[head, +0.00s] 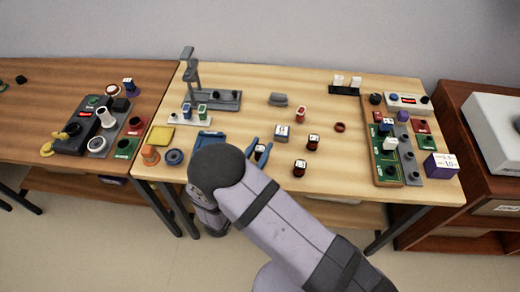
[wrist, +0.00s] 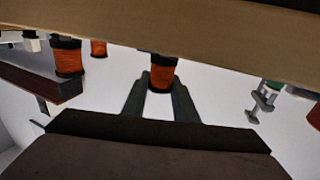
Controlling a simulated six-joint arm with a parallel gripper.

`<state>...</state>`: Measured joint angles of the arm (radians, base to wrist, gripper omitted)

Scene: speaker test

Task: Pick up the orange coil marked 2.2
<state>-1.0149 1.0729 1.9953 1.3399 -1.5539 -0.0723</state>
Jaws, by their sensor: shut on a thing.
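My gripper (wrist: 160,88) is shut on an orange coil (wrist: 162,71) with dark rims, held between the two fingertips in the wrist view. In the head view my gripper (head: 260,153) shows as blue fingers near the table's front middle, with the white top of the held coil (head: 260,148) between them. The marking on it is too small to read. Two more coils with dark rims and white tops, a rear coil (head: 313,141) and a front coil (head: 299,168), stand to the right. In the wrist view, other orange coils (wrist: 68,58) stand at the left.
A blue tray (head: 207,143) lies left of my gripper, with a grey stand (head: 190,80) behind it. A board with components (head: 387,165) fills the right side.

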